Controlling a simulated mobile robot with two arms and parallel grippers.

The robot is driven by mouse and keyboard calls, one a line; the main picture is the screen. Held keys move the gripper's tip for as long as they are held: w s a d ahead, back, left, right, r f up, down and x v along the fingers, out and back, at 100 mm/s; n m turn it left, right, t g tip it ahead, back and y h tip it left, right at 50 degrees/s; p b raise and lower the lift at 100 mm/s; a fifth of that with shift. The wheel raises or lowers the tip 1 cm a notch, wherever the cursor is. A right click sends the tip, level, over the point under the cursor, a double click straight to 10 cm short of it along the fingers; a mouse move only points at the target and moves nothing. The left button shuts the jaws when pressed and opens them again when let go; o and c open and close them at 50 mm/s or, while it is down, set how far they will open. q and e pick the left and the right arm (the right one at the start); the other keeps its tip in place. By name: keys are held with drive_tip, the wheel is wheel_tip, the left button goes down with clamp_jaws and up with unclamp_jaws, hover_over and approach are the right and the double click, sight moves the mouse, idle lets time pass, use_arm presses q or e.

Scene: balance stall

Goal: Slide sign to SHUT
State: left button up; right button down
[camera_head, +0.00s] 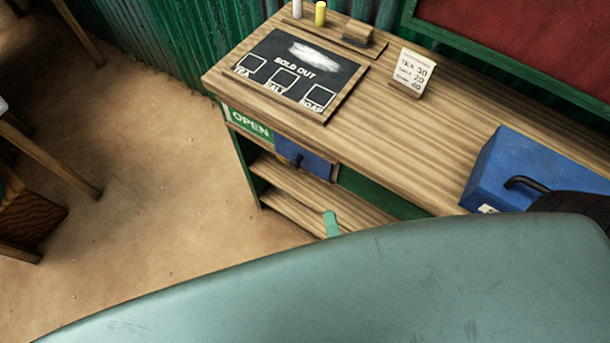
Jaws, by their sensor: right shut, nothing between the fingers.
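The sliding sign is on the front of the wooden counter, below its top. A green plate reading OPEN (250,123) shows at its left. A blue sliding panel (305,160) with a dark knob (298,160) sits to the right of that word. No SHUT lettering shows. My right gripper (331,224) shows only as a small teal tip rising from behind my large teal arm link, below and right of the blue panel in the picture. It looks apart from the knob. It is shut and empty; most of it is hidden. My left gripper is not in view.
On the counter (400,140) lie a SOLD OUT chalkboard (315,68), a price card (413,72), a wooden eraser (358,34) and a blue box (505,165). Shelves (285,190) are under the sign. Open dirt floor (160,180) lies to the left.

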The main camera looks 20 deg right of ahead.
drive_tip(key=p, duration=0.2)
approach(301, 160)
drive_tip(key=w+d, duration=0.2)
drive_tip(key=d, duration=0.1)
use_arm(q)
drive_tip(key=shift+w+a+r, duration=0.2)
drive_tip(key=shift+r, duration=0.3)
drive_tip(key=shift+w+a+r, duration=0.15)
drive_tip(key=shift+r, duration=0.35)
use_arm(e)
drive_tip(key=shift+w+a+f, duration=0.25)
drive_tip(key=shift+w+a, duration=0.3)
drive_tip(key=shift+w, duration=0.1)
drive_tip(key=shift+w+a+f, duration=0.25)
drive_tip(key=shift+w+a, duration=0.35)
drive_tip(key=shift+w, duration=0.1)
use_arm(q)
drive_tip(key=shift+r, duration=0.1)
